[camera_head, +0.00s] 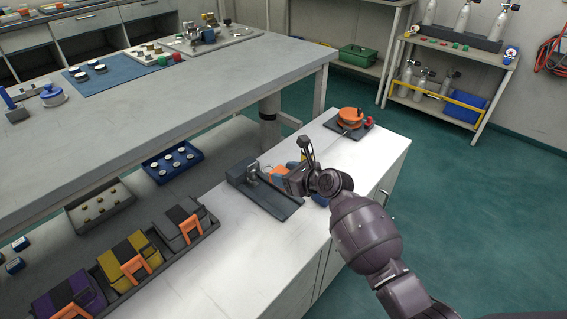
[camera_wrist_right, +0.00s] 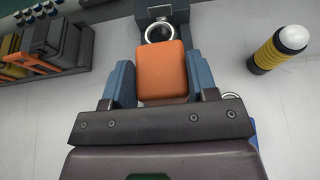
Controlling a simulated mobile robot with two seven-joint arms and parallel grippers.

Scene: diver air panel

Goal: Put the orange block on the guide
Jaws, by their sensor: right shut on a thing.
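The orange block (camera_wrist_right: 162,72) sits between the two blue-grey fingers of my right gripper (camera_wrist_right: 162,80), which is shut on it. In the head view the right gripper (camera_head: 289,178) is over the white counter, and a bit of the orange block (camera_head: 278,172) shows beside it. The guide looks to be the dark grey fixture (camera_head: 278,205) with a long flat base and a raised end block. In the wrist view a metal ring (camera_wrist_right: 160,32) on a dark holder lies just beyond the block. Whether the block touches the fixture cannot be told. My left gripper is not in view.
A yellow-and-black cylinder with a white top (camera_wrist_right: 278,50) stands to the right in the wrist view. An orange reel (camera_head: 350,118) sits at the counter's far end. A tray with bags (camera_head: 125,262) lies on the left.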

